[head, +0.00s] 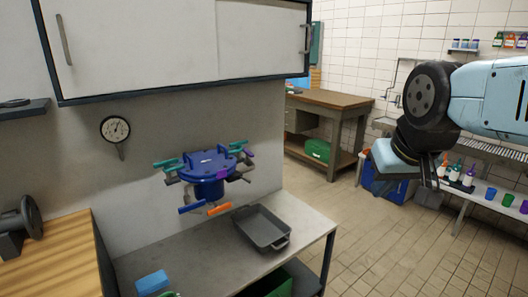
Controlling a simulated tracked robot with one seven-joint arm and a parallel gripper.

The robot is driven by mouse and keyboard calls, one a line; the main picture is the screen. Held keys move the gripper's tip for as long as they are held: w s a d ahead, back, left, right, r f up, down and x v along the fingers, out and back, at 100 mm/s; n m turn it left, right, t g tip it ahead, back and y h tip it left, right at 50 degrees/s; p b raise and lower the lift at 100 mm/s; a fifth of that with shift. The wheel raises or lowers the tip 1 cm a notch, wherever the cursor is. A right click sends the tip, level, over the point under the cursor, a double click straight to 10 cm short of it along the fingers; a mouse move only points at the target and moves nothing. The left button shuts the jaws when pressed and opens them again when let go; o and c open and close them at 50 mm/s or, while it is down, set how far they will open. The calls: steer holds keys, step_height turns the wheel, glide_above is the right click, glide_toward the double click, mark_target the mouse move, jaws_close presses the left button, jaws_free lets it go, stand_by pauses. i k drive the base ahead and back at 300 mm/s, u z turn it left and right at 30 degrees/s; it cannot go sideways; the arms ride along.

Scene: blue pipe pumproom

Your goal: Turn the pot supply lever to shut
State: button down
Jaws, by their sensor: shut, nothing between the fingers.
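A dark blue valve manifold (208,173) stands against the wall above a grey bench. Several levers in different colours stick out around it: a teal lever (168,163), an orange lever (219,209), a blue lever (191,207) and a purple lever (223,173) among them. No label is readable, so I cannot tell which one is the pot supply lever. My gripper (431,178) is at the right of the head view, far from the manifold. It is shut and empty, and the wrist partly hides it.
A grey tray (262,228) and a blue block (152,282) lie on the grey bench (205,247). A white cabinet (140,45) overhangs the manifold. A round gauge (115,129) is on the wall to its left. The tiled floor (365,240) right of the bench is clear.

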mark_target(249, 154)
steer(key=u, duration=0.1)
steer(key=i, duration=0.9)
steer(key=z, duration=0.05)
